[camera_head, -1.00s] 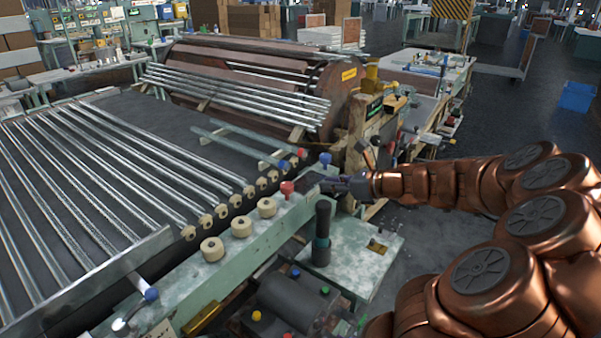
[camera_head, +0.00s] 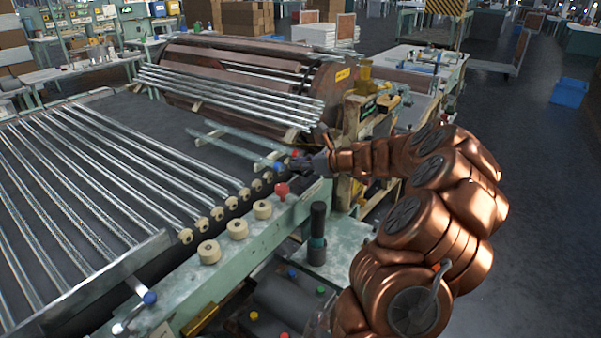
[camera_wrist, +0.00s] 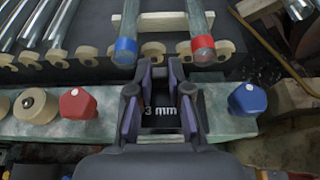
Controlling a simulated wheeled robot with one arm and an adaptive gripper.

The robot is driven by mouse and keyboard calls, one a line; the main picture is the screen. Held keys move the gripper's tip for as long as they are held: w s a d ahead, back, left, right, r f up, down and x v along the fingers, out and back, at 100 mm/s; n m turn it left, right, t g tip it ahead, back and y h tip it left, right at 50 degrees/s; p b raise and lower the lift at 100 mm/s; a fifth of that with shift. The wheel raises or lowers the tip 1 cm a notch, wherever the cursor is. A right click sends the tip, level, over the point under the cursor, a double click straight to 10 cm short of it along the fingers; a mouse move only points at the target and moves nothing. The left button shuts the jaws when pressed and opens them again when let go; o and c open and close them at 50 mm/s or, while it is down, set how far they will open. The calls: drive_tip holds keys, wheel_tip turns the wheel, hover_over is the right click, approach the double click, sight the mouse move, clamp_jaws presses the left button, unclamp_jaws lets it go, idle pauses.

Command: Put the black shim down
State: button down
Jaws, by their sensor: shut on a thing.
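The black shim (camera_wrist: 160,112), marked "3 mm" in white, sits between the fingers of my gripper (camera_wrist: 159,78) in the wrist view. The fingers are shut on it. In the head view my gripper (camera_head: 304,166) is over the far end of the pale green rail (camera_head: 262,232), close to the tube ends. The shim cannot be made out there. In the wrist view the blue-ended tube (camera_wrist: 126,40) and the red-ended tube (camera_wrist: 201,38) lie just beyond the fingertips. I cannot tell whether the shim touches anything below.
A red knob (camera_wrist: 78,104) stands on the rail left of my gripper, a blue knob (camera_wrist: 247,98) to its right. A dark upright handle (camera_head: 317,225) stands in front of the rail.

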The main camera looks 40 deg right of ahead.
sight(305, 173)
drive_tip(key=shift+f, duration=1.8)
drive_tip(key=c, duration=1.1)
unclamp_jaws()
drive_tip(key=shift+f, duration=0.1)
drive_tip(key=b+v, duration=0.1)
drive_tip(key=v, duration=1.1)
